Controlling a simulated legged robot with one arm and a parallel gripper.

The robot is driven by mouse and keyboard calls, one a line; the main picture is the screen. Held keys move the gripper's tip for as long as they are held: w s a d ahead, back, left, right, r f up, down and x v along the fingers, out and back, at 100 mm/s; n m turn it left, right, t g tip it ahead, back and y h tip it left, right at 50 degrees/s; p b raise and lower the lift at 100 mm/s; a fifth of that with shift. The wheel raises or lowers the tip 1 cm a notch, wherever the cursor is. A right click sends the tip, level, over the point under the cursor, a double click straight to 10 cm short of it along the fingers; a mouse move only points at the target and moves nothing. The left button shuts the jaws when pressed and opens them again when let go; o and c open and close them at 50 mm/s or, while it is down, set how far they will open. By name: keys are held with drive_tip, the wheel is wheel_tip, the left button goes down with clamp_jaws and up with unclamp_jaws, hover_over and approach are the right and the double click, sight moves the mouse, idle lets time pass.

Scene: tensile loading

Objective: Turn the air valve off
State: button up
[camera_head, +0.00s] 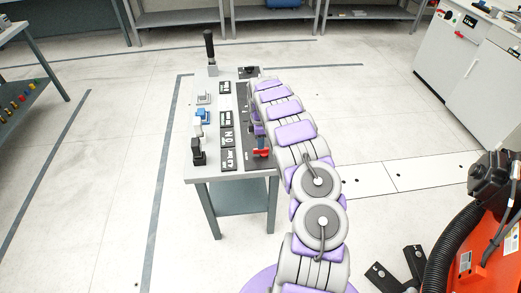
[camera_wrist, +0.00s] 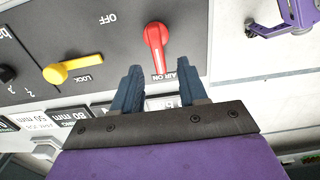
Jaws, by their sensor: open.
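The red air valve lever (camera_wrist: 156,45) is on a dark grey panel (camera_wrist: 215,25) in the wrist view. Its narrow end lies by the "AIR ON" label (camera_wrist: 177,76), and the "OFF" label (camera_wrist: 107,19) is up and to the left. My gripper (camera_wrist: 159,66) is open, with one blue finger on each side of the lever's narrow end in the picture. I cannot tell whether they touch it. The red lever also shows in the head view (camera_head: 262,153) near the table's front end; my arm largely hides the gripper there.
A yellow lever (camera_wrist: 72,70) marked "LOCK" is left of the red one. Size-labelled blocks (camera_wrist: 80,115) lie below the panel. In the head view the table (camera_head: 215,172) holds several fixtures along its left side. An orange machine (camera_head: 475,245) stands at the right.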

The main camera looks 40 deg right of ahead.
sight(261, 151)
wheel_tip(261, 151, down, 4)
drive_tip(key=shift+d+f+b, duration=0.1)
drive_tip(key=shift+d+b, duration=0.05)
drive_tip(key=shift+b, duration=0.25)
drive_tip(key=shift+d+f, duration=0.5)
drive_tip(key=shift+f, duration=0.15)
drive_tip(key=shift+a, duration=0.3)
drive_tip(key=shift+a+r, duration=0.15)
drive_tip(key=shift+a, duration=0.1)
drive_tip(key=shift+c, duration=1.1)
drive_tip(key=shift+d, duration=0.25)
clamp_jaws()
